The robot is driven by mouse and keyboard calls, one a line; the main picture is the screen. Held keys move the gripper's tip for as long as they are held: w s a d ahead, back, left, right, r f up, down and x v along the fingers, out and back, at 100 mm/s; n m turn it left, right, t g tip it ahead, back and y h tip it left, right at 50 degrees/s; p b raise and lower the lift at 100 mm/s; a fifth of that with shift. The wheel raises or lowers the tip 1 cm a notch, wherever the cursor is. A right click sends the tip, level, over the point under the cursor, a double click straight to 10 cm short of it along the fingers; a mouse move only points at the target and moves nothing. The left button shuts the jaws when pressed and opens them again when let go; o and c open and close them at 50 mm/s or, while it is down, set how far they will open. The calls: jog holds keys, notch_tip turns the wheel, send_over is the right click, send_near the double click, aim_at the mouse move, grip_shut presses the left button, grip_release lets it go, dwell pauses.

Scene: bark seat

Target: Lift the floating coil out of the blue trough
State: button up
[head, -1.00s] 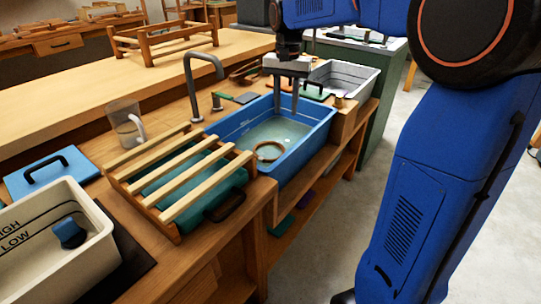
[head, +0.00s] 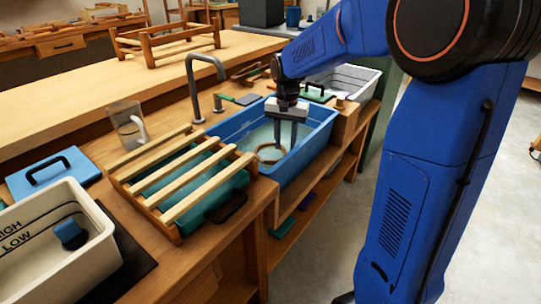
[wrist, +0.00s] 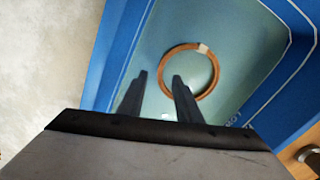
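The coil (head: 271,153) is a thin brown ring floating on the water in the blue trough (head: 318,148), near its front end. In the wrist view the coil (wrist: 162,70) shows whole, with a pale band at its upper right. My gripper (head: 285,146) points down over the trough with its fingers apart and empty. In the wrist view my gripper (wrist: 156,85) has its two dark fingertips near the lower left part of the ring. I cannot tell the exact height of the fingertips above the water.
A slatted wooden rack (head: 184,181) over a green tray stands left of the trough. A grey tap (head: 193,85) rises behind the trough. A white basin (head: 345,80) is beyond it. A cream tub (head: 62,262) sits at the front left.

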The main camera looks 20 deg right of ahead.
aim_at(285, 154)
jog(key=shift+f, duration=1.8)
grip_shut()
